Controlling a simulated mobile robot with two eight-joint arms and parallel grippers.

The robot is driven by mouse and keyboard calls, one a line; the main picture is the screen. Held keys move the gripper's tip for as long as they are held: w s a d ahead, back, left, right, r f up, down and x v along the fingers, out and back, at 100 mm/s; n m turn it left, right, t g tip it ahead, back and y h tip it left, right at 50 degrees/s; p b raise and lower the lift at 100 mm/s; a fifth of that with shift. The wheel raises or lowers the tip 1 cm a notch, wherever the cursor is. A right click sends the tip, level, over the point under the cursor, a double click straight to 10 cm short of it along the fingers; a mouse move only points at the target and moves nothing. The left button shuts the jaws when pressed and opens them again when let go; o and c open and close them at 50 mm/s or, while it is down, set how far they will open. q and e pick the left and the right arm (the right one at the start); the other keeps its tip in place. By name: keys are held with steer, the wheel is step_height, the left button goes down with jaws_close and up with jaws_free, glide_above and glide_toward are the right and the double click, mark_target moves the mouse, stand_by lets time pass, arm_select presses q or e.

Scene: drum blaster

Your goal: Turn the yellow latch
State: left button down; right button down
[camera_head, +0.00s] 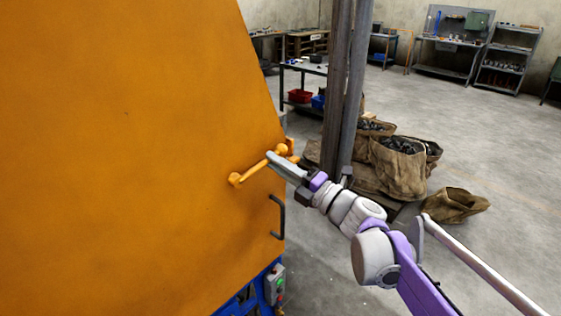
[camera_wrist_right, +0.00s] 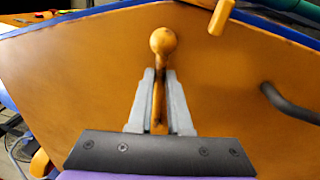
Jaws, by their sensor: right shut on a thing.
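The yellow latch (camera_head: 258,167) is a thin bar with a round knob on the side of a big orange cabinet (camera_head: 120,120). In the head view it slants from a pivot at lower left up to the knob near the cabinet's right edge. My right gripper (camera_head: 276,159) reaches it from the right, fingers at the knob end. In the right wrist view the latch (camera_wrist_right: 162,50) stands between the two grey fingers of my right gripper (camera_wrist_right: 159,100), which are shut on its bar below the knob. My left gripper is not in view.
A dark curved handle (camera_head: 281,217) is on the cabinet below the latch. A control box (camera_head: 274,285) with buttons is lower down. Dark posts (camera_head: 337,90) and sacks (camera_head: 398,165) stand behind my right arm. The floor at right is open.

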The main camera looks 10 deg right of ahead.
steer(key=shift+f+m+h+b, duration=0.35)
steer(key=shift+f+m, duration=0.35)
steer(key=shift+m, duration=0.4)
steer(key=shift+f, duration=0.1)
steer(key=c, duration=0.8)
jaws_free()
steer(key=shift+c, duration=0.2)
steer(key=v, duration=1)
steer(key=shift+s+d+f, duration=0.2)
steer(key=shift+s+f, duration=0.05)
steer(key=shift+s, duration=0.1)
